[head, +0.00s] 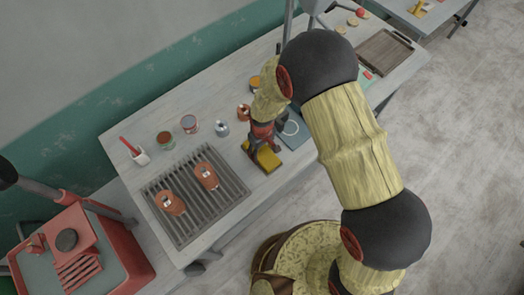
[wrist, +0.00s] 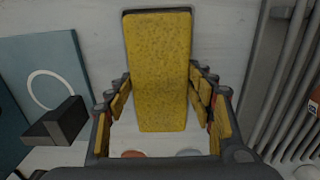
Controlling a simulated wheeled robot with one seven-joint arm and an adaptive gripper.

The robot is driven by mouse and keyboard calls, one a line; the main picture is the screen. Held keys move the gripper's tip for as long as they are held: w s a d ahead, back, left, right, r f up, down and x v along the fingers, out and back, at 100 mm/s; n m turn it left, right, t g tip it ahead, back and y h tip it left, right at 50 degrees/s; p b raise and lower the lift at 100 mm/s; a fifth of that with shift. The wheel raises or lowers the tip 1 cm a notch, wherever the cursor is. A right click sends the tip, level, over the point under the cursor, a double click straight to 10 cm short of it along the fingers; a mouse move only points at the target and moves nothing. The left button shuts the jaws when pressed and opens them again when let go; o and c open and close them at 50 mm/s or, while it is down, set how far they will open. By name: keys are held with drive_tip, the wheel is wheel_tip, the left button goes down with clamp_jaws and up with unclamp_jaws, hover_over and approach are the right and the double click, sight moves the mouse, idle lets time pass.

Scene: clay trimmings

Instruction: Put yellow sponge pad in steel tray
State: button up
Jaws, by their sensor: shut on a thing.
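The yellow sponge pad (head: 268,160) is at the front edge of the long bench in the head view, just right of the slatted rack. In the wrist view the pad (wrist: 160,60) is a long yellow block with a dark far edge, standing between my fingers. My gripper (head: 260,147) is shut on it, with one finger on each side. I cannot tell whether the pad touches the bench. No tray is clearly steel; a shallow brown-grey tray (head: 384,54) with handles lies at the bench's far right end.
A grey slatted rack (head: 225,205) bears two orange pieces (head: 171,203). A blue board with a white ring (wrist: 38,60) lies beside the pad. A red cart (head: 120,240) stands at left.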

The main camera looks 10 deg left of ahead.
drive_tip(key=shift+f, duration=0.15)
drive_tip(key=o, duration=1.2)
drive_tip(key=shift+o, duration=0.5)
wheel_tip(320, 180, up, 12)
wheel_tip(320, 180, up, 11)
drive_tip(key=m+t, duration=0.1)
drive_tip(key=m, duration=0.1)
hover_over(262, 152)
drive_tip(key=w+d, duration=0.2)
drive_tip(key=d, duration=0.4)
drive_tip(key=s+d+r+m+t, duration=0.2)
drive_tip(key=s+d+r+m, duration=0.1)
drive_tip(key=d+r, duration=0.7)
drive_tip(key=s+d+r+m+t, duration=0.2)
drive_tip(key=s+d+r+m, duration=0.3)
drive_tip(key=s+d+r, duration=0.5)
drive_tip(key=s+r, duration=0.1)
drive_tip(key=s, duration=0.2)
drive_tip(key=shift+s+d+r+t, duration=0.15)
drive_tip(key=shift+d+r+t, duration=0.05)
drive_tip(key=shift+d+t, duration=0.15)
